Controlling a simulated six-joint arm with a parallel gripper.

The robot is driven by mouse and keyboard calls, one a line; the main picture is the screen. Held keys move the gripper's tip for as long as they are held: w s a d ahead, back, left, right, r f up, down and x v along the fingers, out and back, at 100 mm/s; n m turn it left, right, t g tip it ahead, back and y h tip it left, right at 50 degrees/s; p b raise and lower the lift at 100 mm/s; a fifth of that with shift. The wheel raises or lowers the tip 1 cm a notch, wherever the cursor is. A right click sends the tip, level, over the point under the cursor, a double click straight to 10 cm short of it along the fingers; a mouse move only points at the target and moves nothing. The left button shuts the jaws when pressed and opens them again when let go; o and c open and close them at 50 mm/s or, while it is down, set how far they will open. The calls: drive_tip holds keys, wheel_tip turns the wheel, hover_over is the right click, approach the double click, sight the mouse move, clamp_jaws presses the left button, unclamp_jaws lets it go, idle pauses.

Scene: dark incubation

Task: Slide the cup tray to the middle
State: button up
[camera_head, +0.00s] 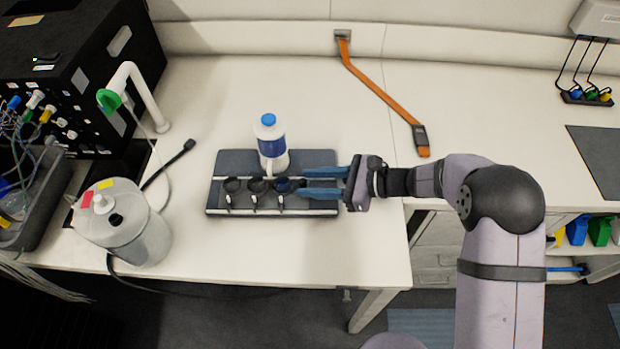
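The cup tray (222,200) is a dark grey rectangular tray lying flat on the white bench. Several small dark cups (257,187) stand in a row along its front part, with their handles toward the front. A white bottle (271,145) with a blue cap and blue label stands behind them on the tray. My gripper (301,183) reaches in from the right over the tray's right part. Its two blue fingers are apart, with their tips close to the rightmost cup (283,186). I cannot tell whether the fingers touch the cup or the tray.
A round white container (125,225) and a black cable stand left of the tray, near black equipment (75,60). A white curved spout (145,95) rises behind. An orange strap (375,88) lies at the back right. The bench is clear behind and in front of the tray.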

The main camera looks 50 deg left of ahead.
drive_tip(key=shift+s+a+f, duration=0.1)
drive_tip(key=shift+s+a, duration=0.05)
drive_tip(key=shift+a, duration=0.1)
drive_tip(key=shift+c, duration=0.7)
clamp_jaws()
drive_tip(key=shift+w+d+b, duration=0.45)
drive_tip(key=shift+w+d, duration=0.8)
drive_tip(key=shift+w, duration=0.1)
drive_tip(key=shift+o, duration=0.7)
unclamp_jaws()
